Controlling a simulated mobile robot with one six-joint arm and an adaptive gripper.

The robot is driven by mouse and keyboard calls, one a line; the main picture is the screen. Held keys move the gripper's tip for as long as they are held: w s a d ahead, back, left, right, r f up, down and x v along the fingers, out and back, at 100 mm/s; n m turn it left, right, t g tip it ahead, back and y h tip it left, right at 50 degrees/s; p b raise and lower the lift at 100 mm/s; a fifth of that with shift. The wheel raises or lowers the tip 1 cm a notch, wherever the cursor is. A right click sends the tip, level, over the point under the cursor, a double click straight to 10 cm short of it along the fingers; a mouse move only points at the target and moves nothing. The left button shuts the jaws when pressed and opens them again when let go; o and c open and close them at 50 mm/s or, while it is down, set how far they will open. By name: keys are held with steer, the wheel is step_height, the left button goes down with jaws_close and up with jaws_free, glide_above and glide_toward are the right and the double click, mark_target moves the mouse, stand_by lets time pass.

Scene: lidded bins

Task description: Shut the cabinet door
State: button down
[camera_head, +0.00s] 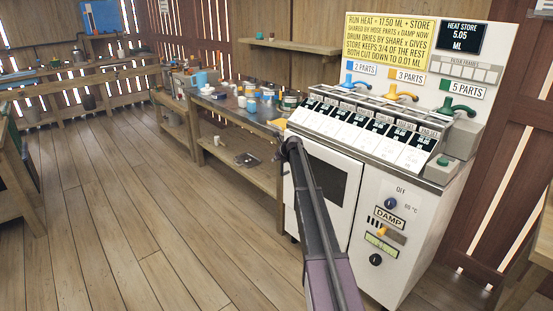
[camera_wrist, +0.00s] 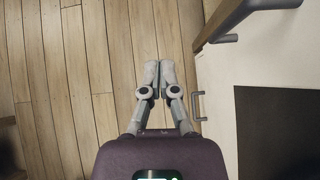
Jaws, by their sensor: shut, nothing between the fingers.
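The white cabinet door (camera_head: 355,185) has a dark window and is on the front of the white machine, partly behind my arm. It looks flush or nearly flush with the front; I cannot tell if it is fully shut. In the wrist view a white panel with a dark window (camera_wrist: 280,130) lies at the right, with a grey bracket handle (camera_wrist: 198,105) at its left edge. My gripper (camera_wrist: 159,70) is shut and empty over the plank floor, left of the handle and apart from it. The gripper is not clearly visible in the head view.
The machine's control panel (camera_head: 382,220) has knobs right of the door, and sloped labelled bins (camera_head: 375,125) sit above it. A wooden workbench (camera_head: 235,125) with jars stands left of the machine. A brown edge (camera_wrist: 228,18) is at the wrist view's upper right.

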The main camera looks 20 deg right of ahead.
steer(key=shift+s+a+r+p, duration=0.3)
steer(key=shift+s+r, duration=0.1)
steer(key=shift+r, duration=0.1)
stand_by(0.3)
steer(key=s+a+f+n+g, duration=0.2)
steer(key=s+a+n, duration=0.65)
steer(key=s, duration=0.35)
steer(key=s+a+f+n+g, duration=0.2)
steer(key=s+a+n, duration=0.6)
steer(key=s, duration=0.4)
steer(key=s+a+f+n+g+h, duration=0.1)
steer(key=s+a+n, duration=0.3)
steer(key=s, duration=0.6)
steer(key=s+a+n+g, duration=0.2)
steer(key=s+n, duration=0.5)
steer(key=s, duration=0.2)
steer(key=s+a+f+n+g+h, duration=0.1)
steer(key=s+a+n, duration=0.3)
steer(key=s, duration=0.6)
step_height(320, 180, up, 20)
steer(key=n+p, duration=0.1)
steer(key=p, duration=1.8)
steer(key=shift+s+d+r+g+p, duration=0.15)
steer(key=shift+s+d+g+p, duration=0.15)
steer(key=shift+d+p, duration=0.1)
steer(key=shift+a, duration=0.1)
